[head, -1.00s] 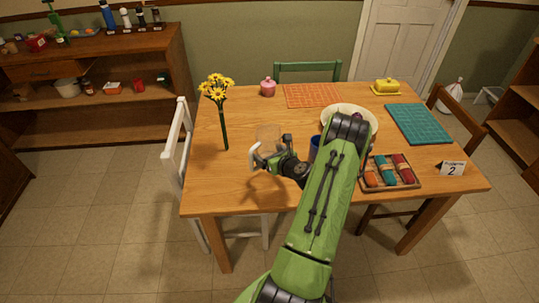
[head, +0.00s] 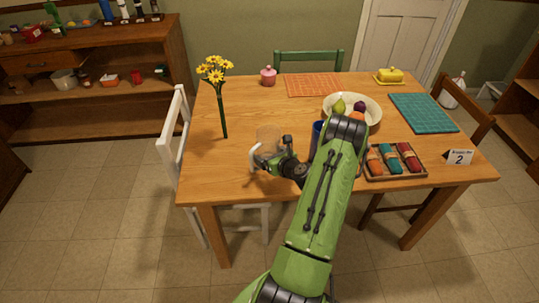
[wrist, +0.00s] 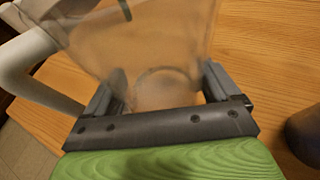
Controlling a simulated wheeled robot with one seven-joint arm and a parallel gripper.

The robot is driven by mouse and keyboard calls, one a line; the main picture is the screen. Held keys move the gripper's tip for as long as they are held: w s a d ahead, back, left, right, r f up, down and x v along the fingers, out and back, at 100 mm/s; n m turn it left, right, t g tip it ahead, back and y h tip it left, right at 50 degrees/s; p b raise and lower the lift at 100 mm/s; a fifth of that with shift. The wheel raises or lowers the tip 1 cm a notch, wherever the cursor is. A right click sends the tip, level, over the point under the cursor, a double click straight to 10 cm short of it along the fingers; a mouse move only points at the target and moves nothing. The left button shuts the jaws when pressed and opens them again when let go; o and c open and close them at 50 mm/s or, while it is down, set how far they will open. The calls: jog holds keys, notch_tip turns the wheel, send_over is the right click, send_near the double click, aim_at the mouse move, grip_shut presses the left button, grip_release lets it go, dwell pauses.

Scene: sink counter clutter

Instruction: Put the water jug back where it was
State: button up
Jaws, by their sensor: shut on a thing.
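The water jug (head: 268,136) is clear, with a white handle (head: 255,156) on its left side. It is upright or nearly so, over the near left part of the table. My gripper (head: 274,153) is shut on the jug from the near side. In the wrist view the clear jug (wrist: 160,45) sits between the two dark fingers, and its white handle (wrist: 30,62) is at the left. I cannot tell whether the jug's base touches the table.
A dark blue cup (head: 317,132) stands right of the jug. Yellow flowers (head: 215,70) rise to its left. A fruit bowl (head: 370,117), a tray of rolled cloths (head: 397,173) and a number card (head: 459,157) are further right. The wooden table (head: 240,110) is bare behind the jug.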

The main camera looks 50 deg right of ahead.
jog(key=shift+f+b, duration=0.45)
jog(key=shift+f, duration=0.2)
jog(key=o, duration=1.1)
jog(key=p+v, duration=0.2)
jog(key=v, duration=1.3)
jog(key=shift+s+a+r, duration=0.15)
jog(key=shift+s+a, duration=0.05)
jog(key=shift+s, duration=0.15)
